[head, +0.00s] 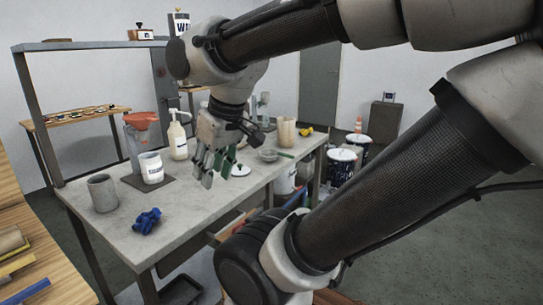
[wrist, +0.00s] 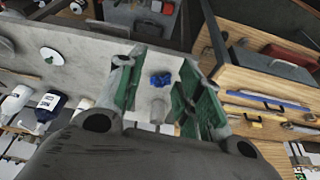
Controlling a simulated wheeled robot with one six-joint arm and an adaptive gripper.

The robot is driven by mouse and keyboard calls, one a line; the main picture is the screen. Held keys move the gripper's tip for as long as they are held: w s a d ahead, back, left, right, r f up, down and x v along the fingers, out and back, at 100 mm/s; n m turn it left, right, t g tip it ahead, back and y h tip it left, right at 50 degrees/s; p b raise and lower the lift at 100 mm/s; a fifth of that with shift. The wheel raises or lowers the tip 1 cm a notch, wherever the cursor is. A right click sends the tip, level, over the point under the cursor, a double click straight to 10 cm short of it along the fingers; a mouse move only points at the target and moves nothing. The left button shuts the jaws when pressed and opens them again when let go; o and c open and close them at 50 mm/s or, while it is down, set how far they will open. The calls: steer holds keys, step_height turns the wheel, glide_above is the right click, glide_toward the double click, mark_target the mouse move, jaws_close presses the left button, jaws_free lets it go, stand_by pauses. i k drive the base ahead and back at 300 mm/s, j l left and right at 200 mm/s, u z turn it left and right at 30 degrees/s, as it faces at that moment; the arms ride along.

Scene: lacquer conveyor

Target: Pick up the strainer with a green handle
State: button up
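The strainer (head: 267,155) is a small round grey bowl on the grey table, toward its right end in the head view. Its green handle (head: 286,155) points right.
Near the gripper lies a white disc (head: 240,171). A beige pitcher (head: 286,132) stands behind the strainer. The table's front middle is clear.

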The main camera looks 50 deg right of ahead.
mark_target(269, 155)
steer(key=z, duration=1.5)
steer(key=i+l+u, duration=0.15)
steer(key=i+l, duration=0.15)
steer(key=i+l+u, duration=0.15)
steer(key=l, duration=0.3)
steer(key=i+l+u, duration=0.15)
steer(key=i+l, duration=0.25)
